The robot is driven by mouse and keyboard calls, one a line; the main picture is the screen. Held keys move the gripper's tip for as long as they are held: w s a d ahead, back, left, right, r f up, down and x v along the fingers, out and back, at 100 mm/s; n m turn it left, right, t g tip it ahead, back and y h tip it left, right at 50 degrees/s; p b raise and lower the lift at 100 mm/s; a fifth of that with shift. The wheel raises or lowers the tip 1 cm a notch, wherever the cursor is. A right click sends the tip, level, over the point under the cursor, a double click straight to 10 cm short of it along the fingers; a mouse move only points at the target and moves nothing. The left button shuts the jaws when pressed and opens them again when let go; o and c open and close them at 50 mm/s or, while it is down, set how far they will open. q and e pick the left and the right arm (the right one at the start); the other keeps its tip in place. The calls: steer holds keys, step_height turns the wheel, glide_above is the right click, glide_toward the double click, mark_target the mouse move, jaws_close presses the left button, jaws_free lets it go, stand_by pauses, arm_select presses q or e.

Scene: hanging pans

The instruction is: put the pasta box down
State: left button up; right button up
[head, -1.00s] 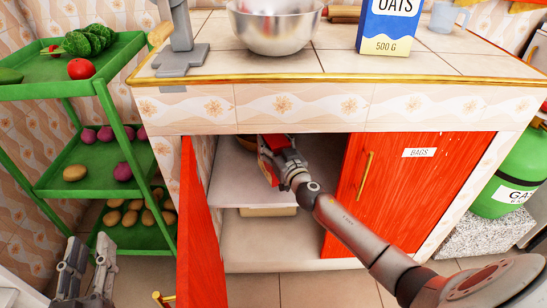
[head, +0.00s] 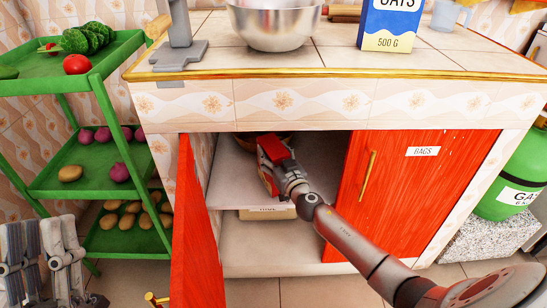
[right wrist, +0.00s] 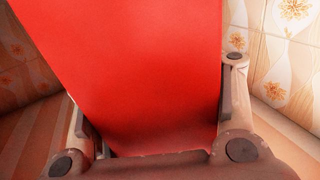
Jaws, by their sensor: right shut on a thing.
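The red pasta box (head: 272,148) is inside the open cupboard, above its middle shelf (head: 236,192). My right gripper (head: 272,170) is shut on it, reaching in through the opening. In the right wrist view the red box (right wrist: 130,65) fills the space between the two fingers (right wrist: 157,125). Whether its base touches the shelf cannot be told. My left gripper (head: 45,245) is at the lower left, outside the cupboard, with its fingers apart and nothing between them.
An open red door (head: 195,235) stands left of the opening; a red door labelled BAGS (head: 415,190) is at the right. A bowl (head: 246,143) is behind the box. A labelled box (head: 268,212) sits below the shelf. A green rack (head: 100,185) stands left.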

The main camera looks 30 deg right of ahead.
arm_select(q)
steer(key=shift+s+r, duration=0.25)
arm_select(e)
steer(key=o, duration=1.6)
steer(key=shift+f, duration=0.1)
arm_select(q)
steer(key=shift+s+r+t, duration=0.15)
steer(key=shift+s+t, duration=0.05)
steer(key=shift+t, duration=0.1)
